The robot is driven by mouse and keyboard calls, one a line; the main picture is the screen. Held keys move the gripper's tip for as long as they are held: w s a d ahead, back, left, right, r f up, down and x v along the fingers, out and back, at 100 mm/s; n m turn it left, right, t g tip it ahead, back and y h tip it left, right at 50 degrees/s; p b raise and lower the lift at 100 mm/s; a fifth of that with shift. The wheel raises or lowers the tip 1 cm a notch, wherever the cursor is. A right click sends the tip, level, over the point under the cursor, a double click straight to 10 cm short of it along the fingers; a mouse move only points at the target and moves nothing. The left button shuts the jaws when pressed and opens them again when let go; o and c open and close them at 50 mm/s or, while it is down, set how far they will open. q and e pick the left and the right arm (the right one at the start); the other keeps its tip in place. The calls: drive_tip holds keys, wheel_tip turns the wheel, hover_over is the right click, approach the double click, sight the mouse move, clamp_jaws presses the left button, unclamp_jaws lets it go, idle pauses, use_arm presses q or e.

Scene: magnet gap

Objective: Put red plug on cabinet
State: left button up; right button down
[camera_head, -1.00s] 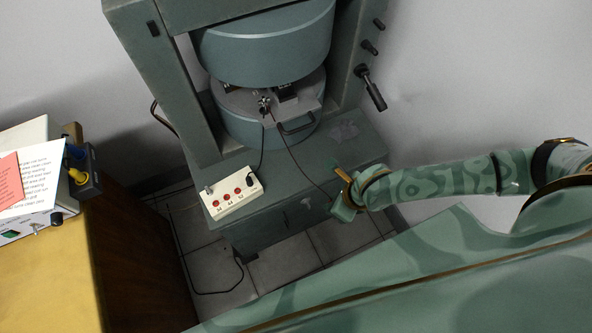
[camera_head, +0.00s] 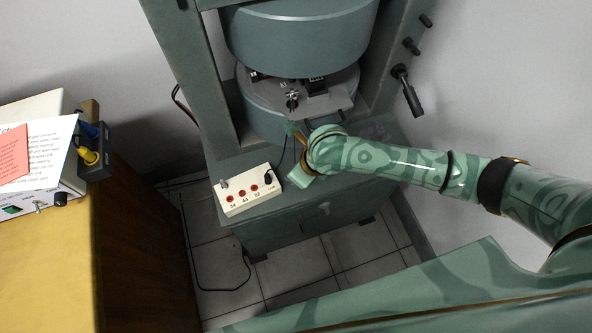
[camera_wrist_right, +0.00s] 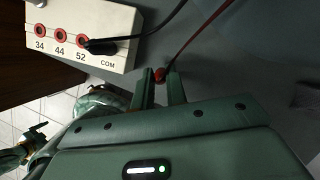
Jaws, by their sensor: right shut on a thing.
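The red plug (camera_wrist_right: 160,76) is between the fingertips of my right gripper (camera_wrist_right: 162,88), which is shut on it; a red lead runs from it to the upper right. My right arm (camera_head: 400,163) reaches in from the right, with its hand over the grey-green cabinet (camera_head: 270,235), just right of the socket box. The cabinet top (camera_wrist_right: 235,75) lies below the plug; I cannot tell whether they touch. The plug is hidden in the head view.
A cream socket box (camera_head: 233,209), marked 34, 44, 52 and COM, stands on the cabinet with a black plug (camera_wrist_right: 100,47) in it. The large magnet (camera_head: 300,40) and its frame rise behind. A yellow-topped desk (camera_head: 60,270) is at left.

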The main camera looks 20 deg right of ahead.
drive_tip(key=shift+w+a+f+b, duration=0.15)
drive_tip(key=shift+f+b, duration=0.2)
drive_tip(key=shift+f, duration=0.15)
drive_tip(key=shift+r, duration=0.25)
drive_tip(key=c, duration=1.4)
unclamp_jaws()
drive_tip(key=shift+f, duration=0.2)
use_arm(q)
drive_tip(key=shift+s+f, duration=0.2)
drive_tip(key=shift+f, duration=0.2)
wheel_tip(320, 180, up, 6)
drive_tip(key=w+p, duration=0.3)
drive_tip(key=p, duration=0.3)
drive_tip(key=shift+f+t, duration=0.2)
drive_tip(key=shift+t, duration=0.1)
use_arm(e)
drive_tip(key=v, duration=1.2)
drive_tip(key=shift+r, duration=0.15)
use_arm(q)
drive_tip(key=shift+s, duration=0.1)
